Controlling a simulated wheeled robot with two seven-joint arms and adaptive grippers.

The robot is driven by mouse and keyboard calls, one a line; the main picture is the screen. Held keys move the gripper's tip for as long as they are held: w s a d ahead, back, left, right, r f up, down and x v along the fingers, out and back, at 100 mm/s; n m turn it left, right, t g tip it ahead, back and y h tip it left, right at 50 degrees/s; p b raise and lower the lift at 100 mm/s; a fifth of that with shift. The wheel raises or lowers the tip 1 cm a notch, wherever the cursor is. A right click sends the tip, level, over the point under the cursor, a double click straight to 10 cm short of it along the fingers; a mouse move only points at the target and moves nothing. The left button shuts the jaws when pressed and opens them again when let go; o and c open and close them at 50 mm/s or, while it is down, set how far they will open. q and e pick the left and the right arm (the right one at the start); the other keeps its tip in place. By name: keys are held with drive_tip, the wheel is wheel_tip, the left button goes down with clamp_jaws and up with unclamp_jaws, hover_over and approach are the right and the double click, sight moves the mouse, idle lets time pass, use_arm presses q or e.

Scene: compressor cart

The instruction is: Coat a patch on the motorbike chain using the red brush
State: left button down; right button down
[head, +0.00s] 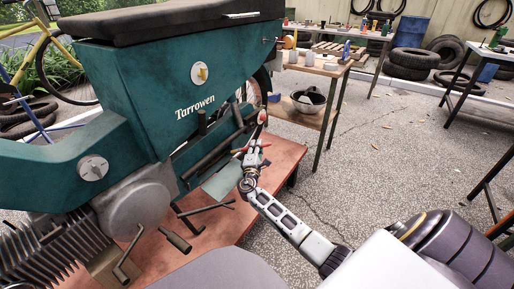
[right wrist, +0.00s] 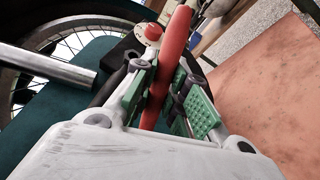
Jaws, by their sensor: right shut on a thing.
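The teal motorbike (head: 140,95) marked "Tarrowen" stands on a reddish-brown platform (head: 225,232). My right gripper (head: 252,152) is beside the rear part of the bike, low by its frame. In the right wrist view, its green-padded fingers (right wrist: 165,95) are shut on the red brush (right wrist: 176,55), whose handle runs between them. The brush's bristle end cannot be made out. The chain cannot be clearly made out in either view, so I cannot tell whether the brush touches it. My left gripper is not in view.
A grey tube (right wrist: 50,66) and the spoked wheel (right wrist: 35,95) are close by in the right wrist view. A wooden table (head: 325,66) with small items stands behind, with a metal bucket (head: 308,100) below.

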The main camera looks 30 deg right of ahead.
drive_tip(key=shift+w+a, duration=0.25)
drive_tip(key=shift+w, duration=0.3)
idle(0.4)
drive_tip(key=shift+s+a, duration=0.4)
drive_tip(key=shift+a, duration=0.45)
drive_tip(key=shift+s+a, duration=0.35)
drive_tip(key=shift+a, duration=0.55)
drive_tip(key=shift+s+a, duration=0.35)
drive_tip(key=shift+a, duration=0.45)
drive_tip(key=shift+s+a, duration=0.3)
drive_tip(key=shift+a, duration=0.6)
drive_tip(key=shift+s+a+p, duration=0.15)
drive_tip(key=shift+s+a, duration=0.25)
drive_tip(key=shift+a, duration=0.4)
drive_tip(key=shift+s+a+p, duration=0.15)
drive_tip(key=shift+s+a, duration=0.2)
drive_tip(key=shift+a, duration=0.5)
